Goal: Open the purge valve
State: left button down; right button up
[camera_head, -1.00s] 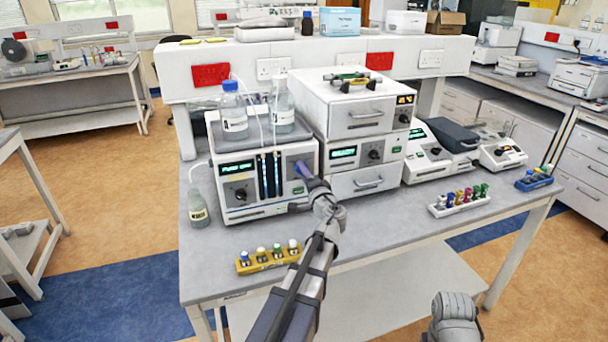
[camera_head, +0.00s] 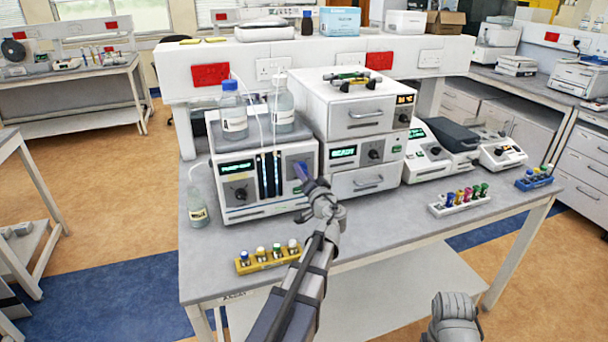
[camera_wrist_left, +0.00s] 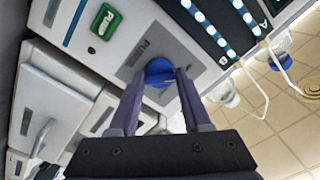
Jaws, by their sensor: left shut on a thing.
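The purge valve is a blue knob (camera_wrist_left: 159,72) on a grey panel of the pump unit, with lettering beside it in the left wrist view. My left gripper (camera_wrist_left: 157,80) is shut on this knob, one finger on each side. The pump's green display (camera_head: 237,167) is lit. My right arm's end shows at the bottom right of the head view, but its fingers do not show.
Two bottles (camera_head: 233,112) with tubing stand on the pump unit, and another bottle (camera_head: 198,207) stands left of it. A yellow vial rack (camera_head: 268,257) lies on the bench in front. A white oven-like unit (camera_head: 355,110) stands close to the right.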

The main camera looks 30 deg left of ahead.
dwell(0.4)
pick_arm(q)
jog(key=shift+c, duration=1.8)
grip_release()
jog(key=v, duration=0.8)
jog(key=shift+f, duration=0.1)
